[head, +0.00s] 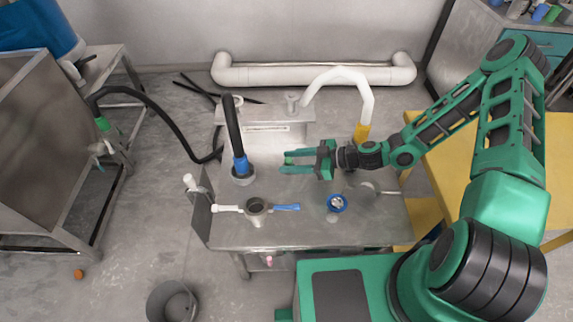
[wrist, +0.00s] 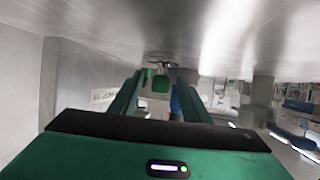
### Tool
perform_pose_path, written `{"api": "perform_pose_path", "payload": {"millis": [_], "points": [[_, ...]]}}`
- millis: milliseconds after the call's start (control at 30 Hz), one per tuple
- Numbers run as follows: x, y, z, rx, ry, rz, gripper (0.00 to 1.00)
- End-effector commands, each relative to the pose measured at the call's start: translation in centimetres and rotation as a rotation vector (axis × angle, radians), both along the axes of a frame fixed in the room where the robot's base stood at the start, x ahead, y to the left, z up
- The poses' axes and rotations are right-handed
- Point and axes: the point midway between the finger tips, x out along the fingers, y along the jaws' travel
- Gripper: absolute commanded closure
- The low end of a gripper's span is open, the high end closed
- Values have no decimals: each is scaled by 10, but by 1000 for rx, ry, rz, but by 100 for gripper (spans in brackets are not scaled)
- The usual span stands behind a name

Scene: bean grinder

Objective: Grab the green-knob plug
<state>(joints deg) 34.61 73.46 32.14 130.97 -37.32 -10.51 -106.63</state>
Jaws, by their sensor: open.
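A small green part (head: 103,124) shows on the fitting by the left bench, at the end of the black hose; I cannot tell if it is the plug's knob. My gripper (head: 284,161) is open and empty above the metal table, its fingers pointing left, well apart from that green part. In the wrist view, a green patch (wrist: 160,84) appears between the spread fingers, beyond them; I cannot tell what it is. A black upright tube with a blue collar (head: 241,166) stands just left of my fingertips.
The metal table (head: 300,235) carries a portafilter (head: 256,206) with a blue handle, a blue-rimmed round piece (head: 337,203) and a white bent pipe (head: 340,76) with a yellow end. A dark bucket (head: 172,302) stands on the floor. Floor between bench and table is largely clear.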

Motion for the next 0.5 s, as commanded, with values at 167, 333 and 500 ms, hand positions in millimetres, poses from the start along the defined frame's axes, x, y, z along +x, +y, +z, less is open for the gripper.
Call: {"api": "perform_pose_path", "payload": {"millis": [167,333,500], "points": [[7,26,-11,2,1,1,57],[12,41,-18,0,1,0,57],[13,42,-18,0,1,0,57]]}}
